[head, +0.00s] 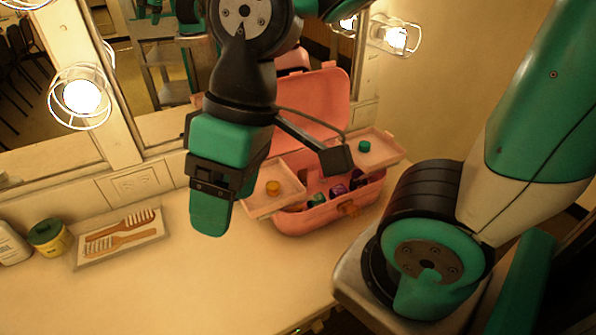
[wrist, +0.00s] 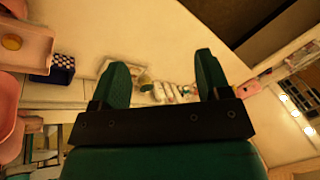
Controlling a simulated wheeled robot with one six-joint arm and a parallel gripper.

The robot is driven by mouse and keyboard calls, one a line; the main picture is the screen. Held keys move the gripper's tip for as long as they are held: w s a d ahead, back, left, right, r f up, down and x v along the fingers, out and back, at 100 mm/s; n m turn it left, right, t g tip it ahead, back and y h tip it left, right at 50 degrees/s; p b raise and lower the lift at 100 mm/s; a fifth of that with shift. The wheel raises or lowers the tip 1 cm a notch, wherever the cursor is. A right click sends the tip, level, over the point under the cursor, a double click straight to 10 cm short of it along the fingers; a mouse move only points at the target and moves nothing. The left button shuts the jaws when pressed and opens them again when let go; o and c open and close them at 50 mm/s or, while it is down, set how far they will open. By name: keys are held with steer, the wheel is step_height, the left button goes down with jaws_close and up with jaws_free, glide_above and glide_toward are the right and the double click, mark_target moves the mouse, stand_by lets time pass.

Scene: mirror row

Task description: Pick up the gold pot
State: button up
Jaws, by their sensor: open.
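The gold pot (head: 273,187) is a small round gold-orange pot in the left fold-out tray (head: 262,207) of an open pink case (head: 325,217). It also shows near the left edge of the wrist view, in a pink tray (wrist: 11,42). My gripper (head: 210,212) points down over the counter, left of that tray and apart from the pot. In the wrist view its two fingers (wrist: 160,72) are spread with nothing held between them.
A teal pot (head: 364,146) sits in the case's right tray. Several coloured pots lie in the case. A tray of combs (head: 120,240), a green-lidded yellow jar (head: 48,237) and a white bottle (head: 12,245) stand left. Mirrors and caged bulbs (head: 82,97) line the back. The front counter is clear.

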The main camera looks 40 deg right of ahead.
steer(key=w+d+f+m+b, duration=0.1)
steer(key=w+d+f+m, duration=0.2)
steer(key=w+d+m, duration=0.5)
steer(key=w+d+f+m+b, duration=0.2)
steer(key=w+d+m, duration=0.3)
steer(key=w, duration=0.5)
steer(key=w+d+f+m, duration=0.2)
steer(key=d+f+m, duration=0.25)
steer(key=d, duration=0.45)
steer(key=w+d+f+m, duration=0.3)
steer(key=d+f+m, duration=0.15)
steer(key=d, duration=0.35)
steer(key=m, duration=0.1)
glide_above(272, 186)
steer(key=d, duration=0.3)
steer(key=shift+g, duration=0.4)
steer(key=f, duration=0.9)
steer(key=shift+w+a+f+p, duration=0.1)
steer(key=shift+a+f+p, duration=0.15)
steer(key=shift+p, duration=0.1)
steer(key=shift+p+x, duration=0.9)
steer(key=shift+x, duration=2)
steer(key=shift+w, duration=0.15)
steer(key=c, duration=1)
